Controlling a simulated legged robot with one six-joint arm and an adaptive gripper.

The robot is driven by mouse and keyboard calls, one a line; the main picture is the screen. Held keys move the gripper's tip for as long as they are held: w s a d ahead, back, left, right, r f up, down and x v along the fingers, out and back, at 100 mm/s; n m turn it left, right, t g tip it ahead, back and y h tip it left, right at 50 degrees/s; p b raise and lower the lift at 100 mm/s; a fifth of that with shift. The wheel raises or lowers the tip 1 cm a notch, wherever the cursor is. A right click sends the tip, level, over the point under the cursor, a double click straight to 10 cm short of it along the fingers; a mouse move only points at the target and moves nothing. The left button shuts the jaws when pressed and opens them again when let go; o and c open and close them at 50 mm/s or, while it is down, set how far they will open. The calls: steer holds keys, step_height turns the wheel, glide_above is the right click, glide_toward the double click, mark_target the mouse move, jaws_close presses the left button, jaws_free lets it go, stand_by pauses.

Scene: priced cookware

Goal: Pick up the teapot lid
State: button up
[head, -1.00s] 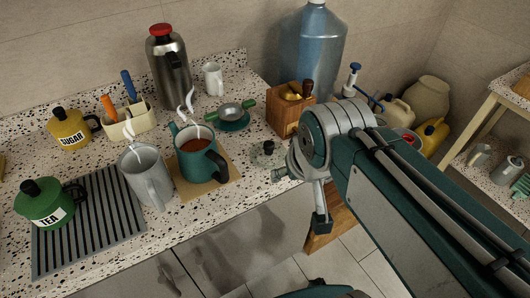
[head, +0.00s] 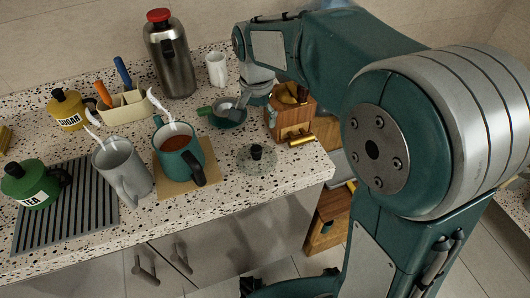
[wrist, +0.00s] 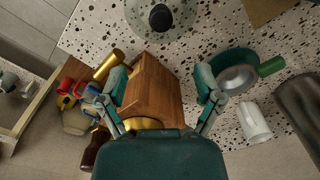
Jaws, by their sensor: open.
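The teapot lid, a clear glass disc with a black knob (head: 256,153), lies flat on the speckled counter near its front right edge. In the wrist view the lid (wrist: 160,18) is at the top centre, cut by the frame edge. My gripper (wrist: 162,86) is open and empty, its two fingers spread on either side of a wooden box in that view. In the head view my gripper (head: 250,96) hangs over the counter's back right part, behind the lid and beside the wooden box. Its fingertips are hard to make out there.
The wooden box (head: 281,121) stands right of the gripper, with a brass cylinder (head: 302,139) by it. A green-handled strainer on a teal dish (head: 226,118) is close on the left. Steaming teal (head: 181,162) and grey (head: 122,172) mugs stand further left.

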mark_target(257, 148)
steer(key=f, duration=0.2)
steer(key=a+f, duration=0.2)
steer(key=f, duration=0.1)
steer(key=shift+s+f, duration=0.15)
steer(key=shift+f, duration=0.15)
steer(key=f, duration=0.1)
steer(key=d+f, duration=0.1)
steer(key=f, duration=0.1)
steer(key=d+f, duration=0.1)
steer(key=shift+s+f, duration=0.2)
steer(key=shift+f, duration=0.1)
steer(key=shift+a, duration=0.55)
steer(key=c, duration=0.9)
jaws_close()
steer(key=shift+d, duration=0.35)
